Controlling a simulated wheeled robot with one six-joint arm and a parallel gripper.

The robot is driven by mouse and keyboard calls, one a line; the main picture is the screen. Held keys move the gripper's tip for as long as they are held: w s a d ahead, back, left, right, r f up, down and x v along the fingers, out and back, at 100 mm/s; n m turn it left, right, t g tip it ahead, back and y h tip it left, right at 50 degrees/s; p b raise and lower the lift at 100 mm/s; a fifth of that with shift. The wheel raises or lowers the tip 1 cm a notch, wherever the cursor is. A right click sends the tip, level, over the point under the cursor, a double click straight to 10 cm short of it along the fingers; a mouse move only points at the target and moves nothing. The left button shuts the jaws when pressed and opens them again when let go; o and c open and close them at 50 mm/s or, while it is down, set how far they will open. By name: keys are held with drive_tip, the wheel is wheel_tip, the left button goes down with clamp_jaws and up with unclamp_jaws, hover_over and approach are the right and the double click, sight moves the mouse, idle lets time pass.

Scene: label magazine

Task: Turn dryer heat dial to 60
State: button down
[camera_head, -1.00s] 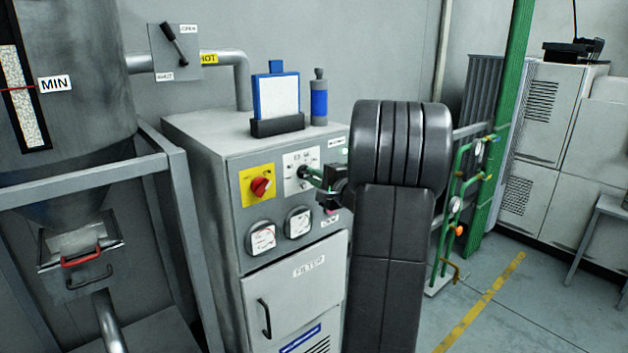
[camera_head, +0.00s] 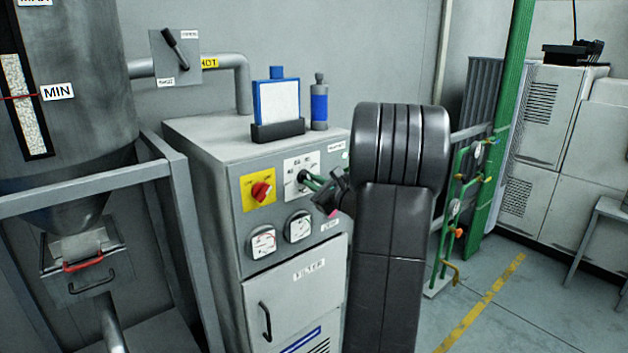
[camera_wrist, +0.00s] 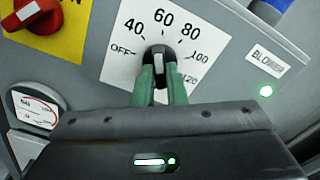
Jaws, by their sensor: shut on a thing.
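The heat dial (camera_wrist: 159,57) is a dark knob with a pale mark on a white scale plate (camera_wrist: 120,66). The plate reads OFF, 40, 60, 80, 100 and 120. The mark stands nearly upright in the wrist view, toward the 60. My gripper (camera_wrist: 159,78) has its two green fingers shut on the knob, one on each side, hiding its lower part. In the head view my gripper (camera_head: 308,181) reaches the dial from the right, at the front panel of the grey dryer (camera_head: 219,180).
A red knob on a yellow plate (camera_head: 259,203) is left of the dial. Two gauges (camera_head: 263,241) sit below. A lit green lamp (camera_wrist: 266,91) is beside the blower label. A blue-framed board (camera_head: 277,100) and a bottle (camera_head: 319,106) stand on top.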

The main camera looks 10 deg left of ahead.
drive_tip(key=shift+m+p, duration=0.3)
drive_tip(key=shift+m, duration=0.5)
drive_tip(key=shift+f, duration=0.1)
drive_tip(key=c, duration=1.5)
unclamp_jaws()
drive_tip(key=shift+o, duration=0.2)
drive_tip(key=b+v, duration=0.2)
drive_tip(key=v, duration=1.1)
drive_tip(key=shift+s+d, duration=0.25)
drive_tip(key=shift+d, duration=0.05)
